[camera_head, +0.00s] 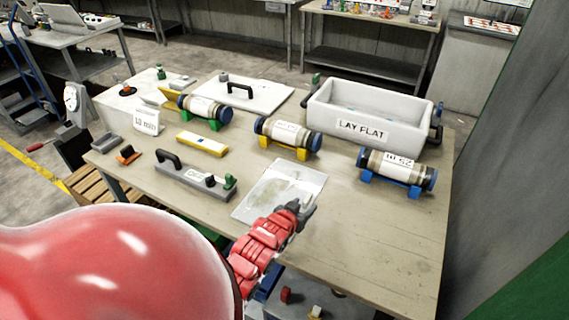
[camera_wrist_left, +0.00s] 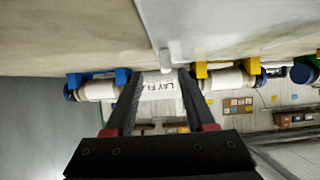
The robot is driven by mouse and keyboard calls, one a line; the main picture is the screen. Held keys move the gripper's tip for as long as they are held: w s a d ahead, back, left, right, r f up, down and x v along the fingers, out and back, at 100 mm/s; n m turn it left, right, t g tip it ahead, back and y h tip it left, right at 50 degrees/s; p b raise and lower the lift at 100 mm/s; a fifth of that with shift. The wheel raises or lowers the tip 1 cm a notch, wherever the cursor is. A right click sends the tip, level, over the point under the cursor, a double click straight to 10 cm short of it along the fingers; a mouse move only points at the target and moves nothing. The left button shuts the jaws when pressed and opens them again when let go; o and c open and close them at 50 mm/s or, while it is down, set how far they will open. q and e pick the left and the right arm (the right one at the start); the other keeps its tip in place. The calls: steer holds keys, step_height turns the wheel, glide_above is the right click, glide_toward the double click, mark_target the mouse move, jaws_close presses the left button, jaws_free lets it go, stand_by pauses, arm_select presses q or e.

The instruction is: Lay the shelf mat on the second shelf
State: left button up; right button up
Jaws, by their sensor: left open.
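A thin pale grey sheet, which looks like the shelf mat (camera_head: 285,186), lies flat on the near part of the wooden table. Its near right corner is by my left gripper (camera_head: 299,212). In the left wrist view the sheet (camera_wrist_left: 225,25) fills the upper right, and its edge comes down toward the gap between the fingers. My left gripper (camera_wrist_left: 160,76) is open, with its two black fingers apart. I cannot tell whether the sheet's edge is between them. My right gripper is out of view. Which surface is the second shelf I cannot tell.
The table (camera_head: 390,230) also holds a white box marked LAY FLAT (camera_head: 362,115), several cylinders on coloured cradles, such as the blue one (camera_head: 397,170), and a grey handled tool (camera_head: 190,178). Low items lie beneath the table. A grey panel (camera_head: 500,170) stands at the right.

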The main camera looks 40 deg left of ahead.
mark_target(307, 199)
arm_select(q)
steer(key=x, duration=0.1)
steer(key=p+x, duration=0.1)
steer(key=x, duration=0.1)
steer(key=a+x, duration=0.1)
steer(key=x, duration=0.1)
steer(key=shift+r+p, duration=0.4)
steer(key=shift+w+f, duration=0.2)
steer(key=shift+w, duration=0.15)
jaws_close()
stand_by(0.9)
